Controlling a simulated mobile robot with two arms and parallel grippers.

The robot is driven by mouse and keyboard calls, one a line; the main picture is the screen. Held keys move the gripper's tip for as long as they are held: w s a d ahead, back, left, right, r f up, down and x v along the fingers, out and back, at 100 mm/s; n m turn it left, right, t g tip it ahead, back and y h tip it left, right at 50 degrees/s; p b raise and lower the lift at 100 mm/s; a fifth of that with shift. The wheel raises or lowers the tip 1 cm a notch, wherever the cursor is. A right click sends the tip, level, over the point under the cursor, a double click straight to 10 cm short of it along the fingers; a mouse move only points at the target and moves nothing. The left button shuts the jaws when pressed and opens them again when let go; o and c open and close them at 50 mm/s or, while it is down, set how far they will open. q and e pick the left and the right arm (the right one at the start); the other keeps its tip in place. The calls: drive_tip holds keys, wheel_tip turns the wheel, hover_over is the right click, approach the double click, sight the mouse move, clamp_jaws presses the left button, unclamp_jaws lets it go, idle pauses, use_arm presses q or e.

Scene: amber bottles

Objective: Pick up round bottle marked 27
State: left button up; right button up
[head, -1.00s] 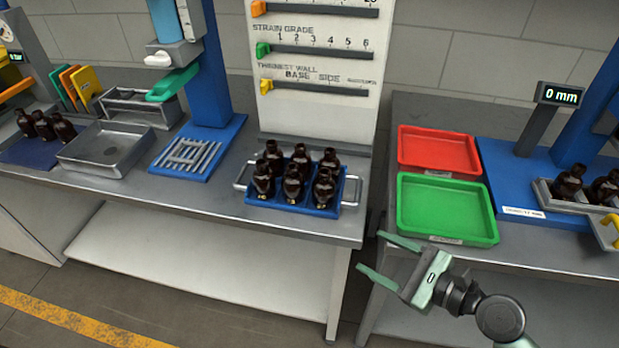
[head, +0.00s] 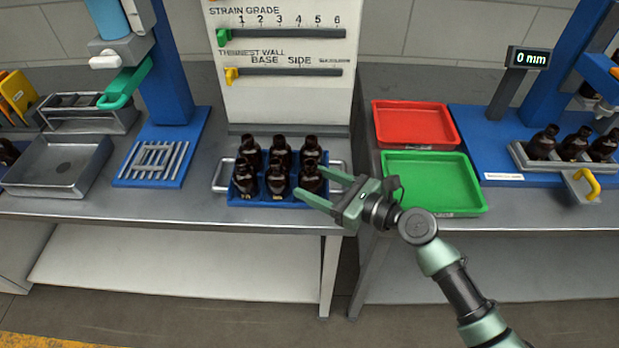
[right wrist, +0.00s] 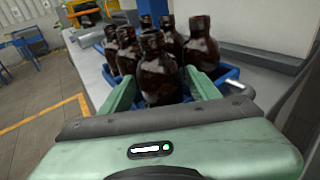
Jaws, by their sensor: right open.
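Several round dark amber bottles stand upright in two rows in a blue tray (head: 236,201) with metal side handles. Small marks show low on the front-left bottle (head: 244,180) and the front-middle bottle (head: 277,180), but I cannot read 27 on any. My right gripper (head: 309,182) is open at the front-right bottle (head: 312,176). In the right wrist view that bottle (right wrist: 158,72) stands between the spread fingers of the gripper (right wrist: 163,88), with no clear contact; its lower part is hidden. My left gripper is out of view.
A green tray (head: 435,208) and a red tray (head: 415,103) lie to the right. Three bottles (head: 572,145) stand in a metal holder farther right. A slider board (head: 280,100) rises behind the blue tray. An empty metal tray (head: 25,188) is at left.

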drive_tip(key=c, duration=1.2)
